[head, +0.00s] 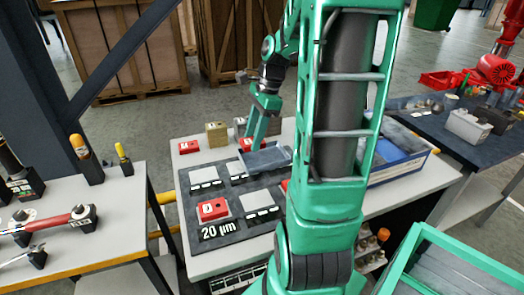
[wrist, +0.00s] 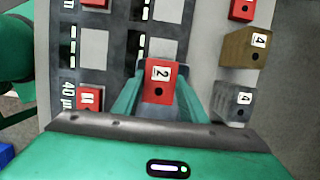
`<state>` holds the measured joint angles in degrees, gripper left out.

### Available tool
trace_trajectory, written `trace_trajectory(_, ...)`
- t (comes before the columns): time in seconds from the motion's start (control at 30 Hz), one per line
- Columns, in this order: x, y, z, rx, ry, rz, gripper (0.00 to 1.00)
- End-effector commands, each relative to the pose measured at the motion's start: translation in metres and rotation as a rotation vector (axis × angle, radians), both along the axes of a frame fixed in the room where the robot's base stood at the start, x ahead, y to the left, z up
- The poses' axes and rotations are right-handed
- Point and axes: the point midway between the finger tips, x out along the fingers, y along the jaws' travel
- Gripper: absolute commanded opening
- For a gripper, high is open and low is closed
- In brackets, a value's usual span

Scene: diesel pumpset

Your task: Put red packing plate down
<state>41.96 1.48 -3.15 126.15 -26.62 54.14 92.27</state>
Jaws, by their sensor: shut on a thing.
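My gripper (wrist: 160,92) is shut on a red packing plate (wrist: 160,82) marked 2, with green fingers along both sides. In the head view the gripper (head: 258,128) is low over the far part of the table, and a little red (head: 246,144) shows beside it. Below the plate is a dark mat (wrist: 120,60) with pale square places and white labels. I cannot tell whether the plate touches the mat. More red plates sit at the top of the wrist view.
A brass block (wrist: 245,48) and a grey block (wrist: 233,102) stand right of the mat in the wrist view. A red plate (head: 212,208) sits near the "20 µm" label. A blue-edged box (head: 400,160) stands right of my arm, which hides part of the table.

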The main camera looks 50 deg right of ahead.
Motion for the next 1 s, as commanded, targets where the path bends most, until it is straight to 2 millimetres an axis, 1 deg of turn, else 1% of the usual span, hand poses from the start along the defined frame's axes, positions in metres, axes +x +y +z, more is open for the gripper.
trace_trajectory(0.03,-0.002,-0.01,-0.006,0.001,0.002,-0.004,0.03)
trace_trajectory(0.1,-0.006,-0.021,-0.013,0.001,0.002,-0.004,0.03)
trace_trajectory(0.2,-0.008,-0.032,-0.02,0.001,0.001,-0.001,0.03)
trace_trajectory(0.3,-0.01,-0.039,-0.024,0.0,0.0,0.0,0.03)
trace_trajectory(0.47,-0.011,-0.041,-0.03,0.0,0.0,0.001,0.03)
trace_trajectory(0.57,-0.011,-0.04,-0.04,0.001,0.001,0.001,0.03)
trace_trajectory(0.7,-0.011,-0.04,-0.059,0.002,0.001,0.001,0.03)
trace_trajectory(0.77,-0.011,-0.04,-0.064,0.0,0.001,0.001,0.03)
trace_trajectory(1.0,-0.01,-0.04,-0.065,-0.002,-0.001,0.003,0.03)
